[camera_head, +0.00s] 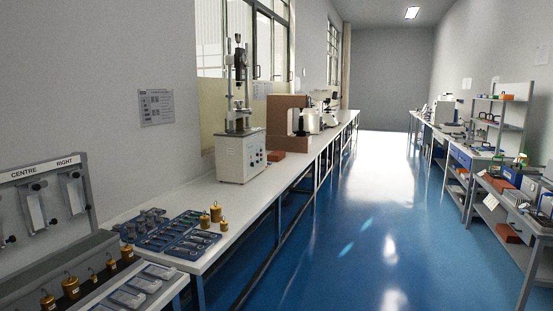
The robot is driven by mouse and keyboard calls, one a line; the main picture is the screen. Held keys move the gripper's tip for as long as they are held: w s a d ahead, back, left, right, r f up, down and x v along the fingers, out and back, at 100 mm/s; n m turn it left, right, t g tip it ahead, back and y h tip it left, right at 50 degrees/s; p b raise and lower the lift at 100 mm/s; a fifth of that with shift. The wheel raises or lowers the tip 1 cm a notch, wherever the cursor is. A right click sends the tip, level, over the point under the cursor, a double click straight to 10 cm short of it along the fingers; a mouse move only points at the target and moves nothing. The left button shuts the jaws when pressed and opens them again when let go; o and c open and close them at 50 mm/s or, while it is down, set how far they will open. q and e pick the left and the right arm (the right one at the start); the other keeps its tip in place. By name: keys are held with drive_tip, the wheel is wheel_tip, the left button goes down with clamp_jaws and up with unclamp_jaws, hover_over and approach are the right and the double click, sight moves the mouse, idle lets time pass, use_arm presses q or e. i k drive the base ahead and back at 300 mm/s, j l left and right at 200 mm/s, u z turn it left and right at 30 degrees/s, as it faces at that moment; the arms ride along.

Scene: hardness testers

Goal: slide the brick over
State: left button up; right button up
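A small reddish-brown block (276,156) that looks like a brick lies on the long white bench (205,192), just right of the base of a white hardness tester (240,155). Another reddish-brown block (507,233) sits on a lower shelf of the right-hand rack. I cannot tell which of them is the task's brick. Neither of my grippers is in view.
Brass weights (215,212) and blue trays (190,243) stand at the near end of the bench. The blue floor (350,240) between bench and rack (535,228) is clear.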

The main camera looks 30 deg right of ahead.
sight(275, 157)
drive_tip(key=i+l+z, duration=1)
drive_tip(key=i+z, duration=0.15)
drive_tip(key=i, duration=0.45)
drive_tip(key=i+z, duration=0.3)
drive_tip(key=i, duration=3.3)
drive_tip(key=i+u, duration=0.35)
drive_tip(key=i, duration=0.15)
drive_tip(key=i+l+u, duration=0.25)
drive_tip(key=i+u, duration=0.15)
drive_tip(key=i+l+u, duration=0.6)
drive_tip(key=u, duration=0.15)
drive_tip(key=i+l+u, duration=0.2)
drive_tip(key=u, duration=0.2)
drive_tip(key=i+l+u, duration=0.15)
drive_tip(key=l+u, duration=0.25)
drive_tip(key=i+l+u, duration=0.1)
drive_tip(key=l+u, duration=0.6)
drive_tip(key=l, duration=0.35)
drive_tip(key=l+u, duration=0.3)
drive_tip(key=l, duration=0.4)
drive_tip(key=k, duration=0.05)
